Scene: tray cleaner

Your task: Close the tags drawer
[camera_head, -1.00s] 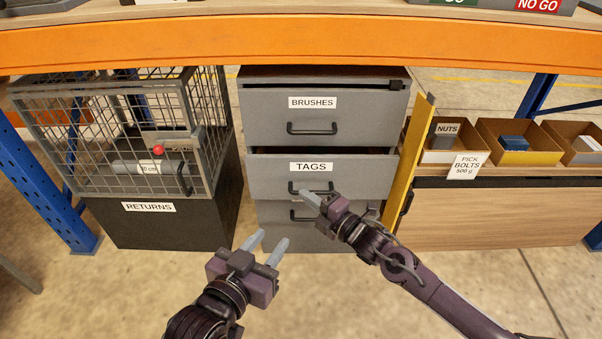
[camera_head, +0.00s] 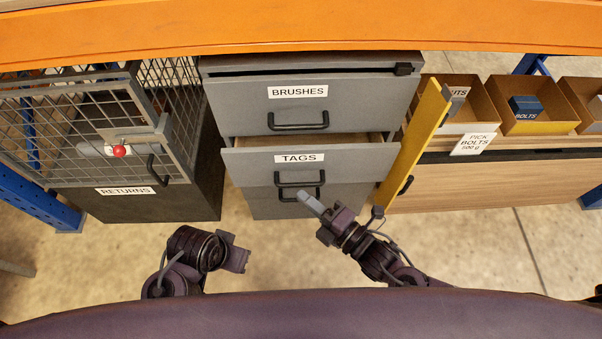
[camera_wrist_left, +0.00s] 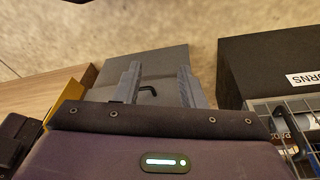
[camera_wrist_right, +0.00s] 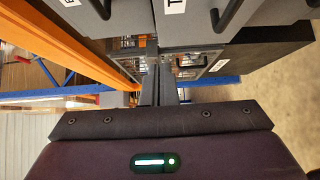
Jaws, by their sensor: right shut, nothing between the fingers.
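The grey TAGS drawer (camera_head: 345,164) sits in the cabinet below the BRUSHES drawer. It stands out a little, with a strip of its wooden inside showing along the top. Its black bar handle (camera_head: 299,178) is on the front. My right gripper (camera_head: 311,203) is shut and empty, its tip in front of the cabinet just below that handle; contact cannot be told. Its closed fingers also show in the right wrist view (camera_wrist_right: 158,85). My left gripper (camera_head: 236,254) is low, left of the cabinet's front. Its fingers are apart and empty in the left wrist view (camera_wrist_left: 160,82).
The BRUSHES drawer (camera_head: 365,100) shows a dark gap along its top. A yellow upright panel (camera_head: 415,140) stands close at the cabinet's right. The RETURNS cage box (camera_head: 180,200) is on the left. An orange beam (camera_head: 300,28) runs above. Floor in front is clear.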

